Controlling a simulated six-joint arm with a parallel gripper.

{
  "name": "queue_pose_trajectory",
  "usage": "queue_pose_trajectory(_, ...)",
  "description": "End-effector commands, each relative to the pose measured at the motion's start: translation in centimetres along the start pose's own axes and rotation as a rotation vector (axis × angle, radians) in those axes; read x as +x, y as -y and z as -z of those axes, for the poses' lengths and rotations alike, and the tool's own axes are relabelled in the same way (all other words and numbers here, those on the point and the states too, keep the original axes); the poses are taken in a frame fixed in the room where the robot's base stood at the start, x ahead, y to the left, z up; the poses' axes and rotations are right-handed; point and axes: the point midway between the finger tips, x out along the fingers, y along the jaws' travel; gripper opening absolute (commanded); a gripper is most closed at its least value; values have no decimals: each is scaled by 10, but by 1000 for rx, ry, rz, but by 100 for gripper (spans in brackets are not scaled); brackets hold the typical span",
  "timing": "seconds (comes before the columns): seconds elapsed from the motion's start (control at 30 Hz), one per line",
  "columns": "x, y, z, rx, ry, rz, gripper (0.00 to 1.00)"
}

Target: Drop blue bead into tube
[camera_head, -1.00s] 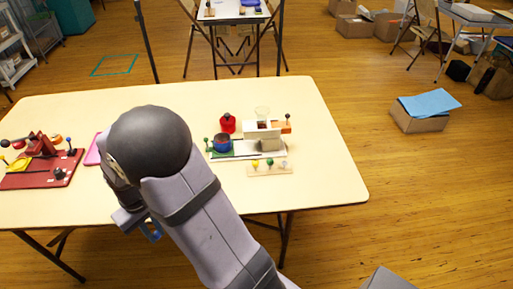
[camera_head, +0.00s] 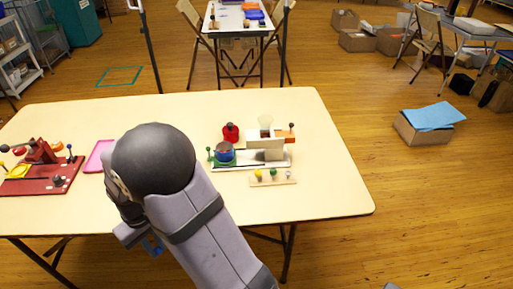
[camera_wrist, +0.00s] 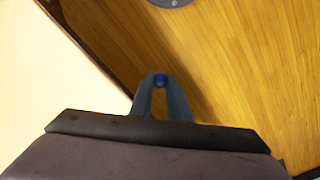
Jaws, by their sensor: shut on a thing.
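The blue bead (camera_wrist: 160,79) is between the two fingertips of my gripper (camera_wrist: 160,82) in the wrist view, which are shut on it. In the head view my gripper (camera_head: 153,246) hangs past the table's front edge, partly hidden by my arm, and the bead is not clear there. The wrist view shows wooden floor beneath the bead. A clear, funnel-like piece (camera_head: 265,122) stands behind a pale block (camera_head: 268,143) on the table's right part. I cannot tell whether it is the tube; no other tube is plain to see.
The cream table (camera_head: 310,190) is bare at front and right. Around the block are a red container (camera_head: 231,132), a blue pot (camera_head: 224,152) and a peg strip (camera_head: 273,178). A red board (camera_head: 45,181) and pink tray (camera_head: 97,157) lie left.

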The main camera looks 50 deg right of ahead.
Motion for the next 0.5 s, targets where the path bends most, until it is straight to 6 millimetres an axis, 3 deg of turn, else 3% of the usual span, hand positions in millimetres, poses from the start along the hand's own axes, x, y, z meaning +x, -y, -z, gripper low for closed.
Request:
queue_pose_trajectory(0.27, -4, 0, 2, 0, -2, 0, 1)
queue_pose_trajectory(0.5, -38, 0, 11, 0, 3, 0, 1)
